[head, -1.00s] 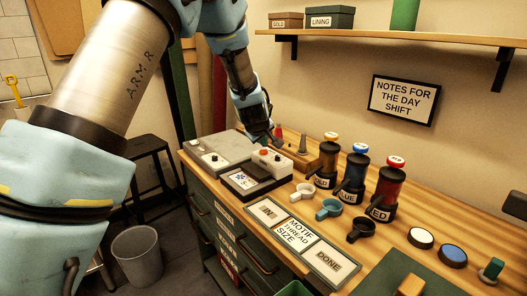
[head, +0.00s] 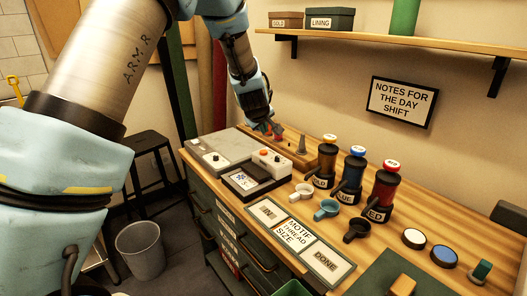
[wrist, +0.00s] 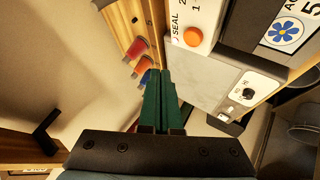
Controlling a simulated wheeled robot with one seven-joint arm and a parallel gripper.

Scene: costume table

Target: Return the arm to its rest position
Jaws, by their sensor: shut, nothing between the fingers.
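My gripper (head: 266,128) hangs over the back left of the wooden table, near the wall, with my arm reaching in from the upper left in the head view. In the wrist view its two green fingers (wrist: 161,98) lie together with nothing between them. Beyond the fingertips are a grey machine with an orange button (wrist: 193,36) and several small red and blue pieces (wrist: 138,50) on a wooden strip. The gripper appears to be above these, and I cannot tell the exact gap.
A grey flat unit (head: 218,146) and a black-and-white machine (head: 250,180) stand at the table's left end. Labelled dispensers (head: 353,175) stand to the right, with small cups before them. A shelf (head: 400,38) is on the wall above. A stool (head: 150,145) and bin (head: 139,250) are on the floor.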

